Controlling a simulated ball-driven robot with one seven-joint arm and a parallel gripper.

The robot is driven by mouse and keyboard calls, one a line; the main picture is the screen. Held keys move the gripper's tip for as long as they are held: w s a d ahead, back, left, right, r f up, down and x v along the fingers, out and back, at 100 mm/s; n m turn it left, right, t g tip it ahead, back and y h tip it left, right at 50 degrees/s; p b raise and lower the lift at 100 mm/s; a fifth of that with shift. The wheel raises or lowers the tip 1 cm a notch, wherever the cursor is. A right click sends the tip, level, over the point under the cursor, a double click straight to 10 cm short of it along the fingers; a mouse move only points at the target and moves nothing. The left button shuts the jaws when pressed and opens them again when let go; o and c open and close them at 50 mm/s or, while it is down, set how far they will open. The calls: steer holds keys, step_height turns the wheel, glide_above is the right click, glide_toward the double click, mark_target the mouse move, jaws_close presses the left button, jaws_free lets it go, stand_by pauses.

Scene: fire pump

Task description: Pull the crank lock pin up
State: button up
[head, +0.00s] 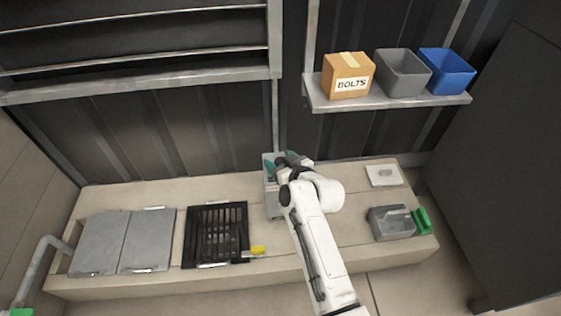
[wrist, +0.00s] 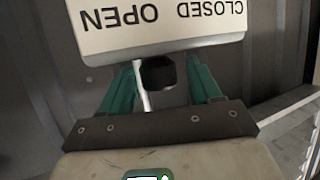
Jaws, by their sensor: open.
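My gripper (wrist: 160,78) is open, with its two green fingers apart in the wrist view. A dark, blocky knob (wrist: 158,72) shows between the fingertips, just below a pale plate (wrist: 160,22) lettered CLOSED and OPEN, upside down in this view. The knob may be the crank lock pin; I cannot tell for sure, nor whether the fingers touch it. In the head view my gripper (head: 284,160) is at the top of a grey box-like housing (head: 273,206) on the bench. My arm hides much of that housing, and the crank and pin are not clear there.
The beige bench (head: 352,235) also holds grey lids (head: 125,240), a black grate (head: 216,234) with a yellow piece (head: 258,251), a grey bin (head: 392,223) with a green part (head: 422,221), and a pale plate (head: 384,175). A shelf (head: 390,102) holds a BOLTS box (head: 349,77) and two bins.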

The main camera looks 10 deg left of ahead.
mark_target(281, 161)
jaws_close()
stand_by(0.4)
steer(key=shift+r+p, duration=1.15)
steer(key=shift+r, duration=0.35)
jaws_free()
steer(key=shift+s+r, duration=0.1)
steer(key=p+v, duration=0.5)
steer(key=v, duration=0.5)
steer(key=shift+s+d+r, duration=0.15)
steer(key=shift+s+d, duration=0.05)
steer(key=shift+d, duration=0.05)
